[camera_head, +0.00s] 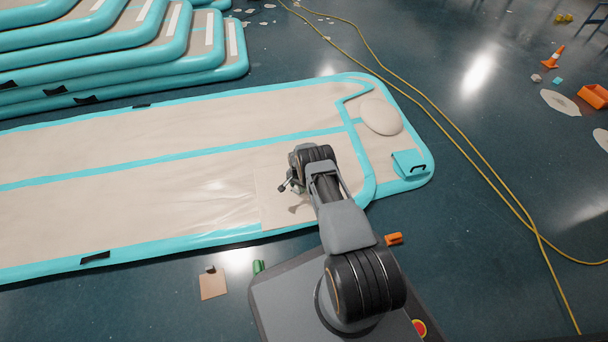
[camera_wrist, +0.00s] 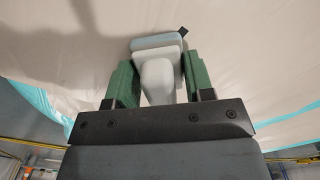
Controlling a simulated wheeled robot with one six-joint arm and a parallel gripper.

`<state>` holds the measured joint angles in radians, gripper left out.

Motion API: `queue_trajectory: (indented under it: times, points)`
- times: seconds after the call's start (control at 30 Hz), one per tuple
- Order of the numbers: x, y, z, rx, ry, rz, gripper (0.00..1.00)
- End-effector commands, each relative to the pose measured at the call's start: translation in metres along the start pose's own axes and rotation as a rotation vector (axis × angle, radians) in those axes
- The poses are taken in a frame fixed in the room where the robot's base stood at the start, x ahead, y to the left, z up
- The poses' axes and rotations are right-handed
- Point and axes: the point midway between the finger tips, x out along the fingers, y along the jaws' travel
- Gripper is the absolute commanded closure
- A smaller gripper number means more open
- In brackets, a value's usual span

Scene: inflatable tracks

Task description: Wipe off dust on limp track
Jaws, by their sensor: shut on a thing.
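The limp track (camera_head: 110,155) lies flat on the floor, beige with turquoise borders and a turquoise line along its middle. Its beige surface (camera_wrist: 60,60) fills much of the wrist view. My gripper (camera_head: 290,187) is over the near half of the track, close to its right end. In the wrist view, my gripper's green fingers (camera_wrist: 153,85) are shut on a pale grey-white tool (camera_wrist: 158,75) with a wide, layered head. The head is at or near the track surface; I cannot tell whether it touches. Dust is not clearly distinguishable.
Stacked tracks (camera_head: 130,60) stand at the back left. A beige disc (camera_head: 381,117) and a turquoise item (camera_head: 409,164) lie on the track's right end. A yellow cable (camera_head: 470,155) crosses the floor to the right. A cardboard piece (camera_head: 213,285) lies near my base.

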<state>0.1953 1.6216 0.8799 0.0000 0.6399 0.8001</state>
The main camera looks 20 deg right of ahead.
Motion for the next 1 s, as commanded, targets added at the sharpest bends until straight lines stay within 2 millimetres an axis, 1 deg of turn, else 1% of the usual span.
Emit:
queue_trajectory:
  times: [0.17,0.23,0.3,0.37,0.83,1.0]
  points:
    - [0.000,0.006,-0.009,-0.008,0.000,0.000,0.71]
    - [-0.008,0.005,-0.009,-0.011,0.000,0.000,0.71]
    - [-0.028,0.004,-0.008,-0.012,0.001,-0.001,0.71]
    - [-0.029,0.005,-0.007,-0.013,0.000,0.000,0.71]
    - [-0.071,0.004,-0.007,-0.013,0.001,-0.001,0.71]
    - [-0.081,0.005,-0.007,-0.012,0.000,0.000,0.71]
